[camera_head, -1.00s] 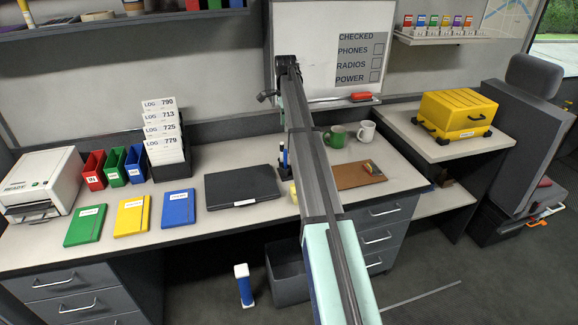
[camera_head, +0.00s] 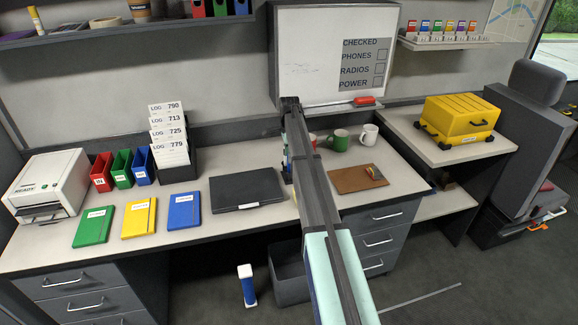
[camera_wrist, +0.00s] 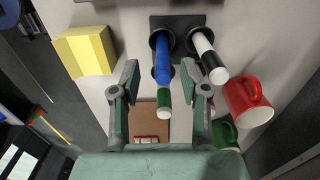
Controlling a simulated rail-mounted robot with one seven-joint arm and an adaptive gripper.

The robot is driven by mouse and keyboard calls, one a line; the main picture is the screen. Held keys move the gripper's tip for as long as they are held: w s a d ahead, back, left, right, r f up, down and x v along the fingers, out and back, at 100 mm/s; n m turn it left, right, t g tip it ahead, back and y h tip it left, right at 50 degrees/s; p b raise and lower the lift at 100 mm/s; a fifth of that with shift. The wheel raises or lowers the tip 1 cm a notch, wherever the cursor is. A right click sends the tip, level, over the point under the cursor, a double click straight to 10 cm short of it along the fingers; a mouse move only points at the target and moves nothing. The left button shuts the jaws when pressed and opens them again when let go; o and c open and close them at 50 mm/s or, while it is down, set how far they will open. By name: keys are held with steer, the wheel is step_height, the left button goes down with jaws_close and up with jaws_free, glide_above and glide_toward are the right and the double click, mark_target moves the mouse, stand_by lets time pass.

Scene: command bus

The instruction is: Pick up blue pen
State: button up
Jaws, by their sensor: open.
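The blue pen (camera_wrist: 162,60) stands in a dark pen holder (camera_wrist: 178,20) in the wrist view. A green, pale-tipped part (camera_wrist: 163,105) shows at its near end; I cannot tell whether it belongs to the same pen. A black-and-white pen (camera_wrist: 207,52) stands in the holder just to the right. My gripper (camera_wrist: 160,70) is open, with one finger on each side of the blue pen in the picture. I see no contact, and the depth between is unclear. In the head view my arm covers most of the holder and the gripper.
A yellow block (camera_wrist: 85,50) lies left of the holder. A red mug (camera_wrist: 248,98) stands close to the right finger, with a green mug (camera_wrist: 224,132) near it. A white mug (camera_head: 369,134), brown clipboard (camera_head: 352,178) and black folder (camera_head: 245,190) share the desk.

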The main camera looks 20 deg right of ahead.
mark_target(289, 167)
steer(key=shift+w+f+p, duration=0.15)
steer(key=shift+f+p, duration=0.65)
steer(key=shift+f, duration=1.4)
jaws_close()
